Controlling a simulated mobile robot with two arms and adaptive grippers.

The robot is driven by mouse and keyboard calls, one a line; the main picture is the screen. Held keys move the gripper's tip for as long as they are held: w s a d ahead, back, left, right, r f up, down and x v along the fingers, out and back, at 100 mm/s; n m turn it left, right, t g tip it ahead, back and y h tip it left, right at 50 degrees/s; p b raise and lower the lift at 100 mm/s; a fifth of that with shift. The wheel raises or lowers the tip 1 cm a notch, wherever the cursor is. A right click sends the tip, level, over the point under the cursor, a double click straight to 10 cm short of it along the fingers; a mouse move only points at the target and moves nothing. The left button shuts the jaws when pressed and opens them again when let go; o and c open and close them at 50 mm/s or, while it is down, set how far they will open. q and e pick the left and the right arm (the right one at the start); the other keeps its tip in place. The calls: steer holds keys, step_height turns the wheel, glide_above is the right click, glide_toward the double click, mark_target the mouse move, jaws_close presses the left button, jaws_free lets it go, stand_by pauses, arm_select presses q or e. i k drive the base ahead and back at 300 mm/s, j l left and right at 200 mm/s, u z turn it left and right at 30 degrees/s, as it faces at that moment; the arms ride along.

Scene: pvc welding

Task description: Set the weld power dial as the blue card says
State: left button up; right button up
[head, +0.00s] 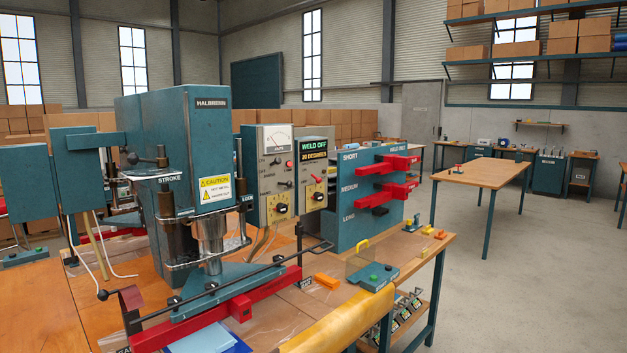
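The control panel (263,185) on the teal welding press (170,120) has a needle meter at its top and small switches below. Two black knobs with yellow markings show: a left dial (281,208) and a right dial (318,196). Their labels and pointer settings are too small to read. A display (313,148) reads "WELD OFF" in green above a small amber line. A light blue sheet (207,340) lies at the press's front, cut by the lower edge; I cannot tell whether it is the blue card. Neither gripper is in view.
A green-button box (373,276) and orange pieces lie on the wooden table (425,245). A long rod and red bar (215,312) cross the press's front.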

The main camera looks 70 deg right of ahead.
mark_target(319, 197)
steer(key=z, duration=2.1)
steer(key=i, duration=0.15)
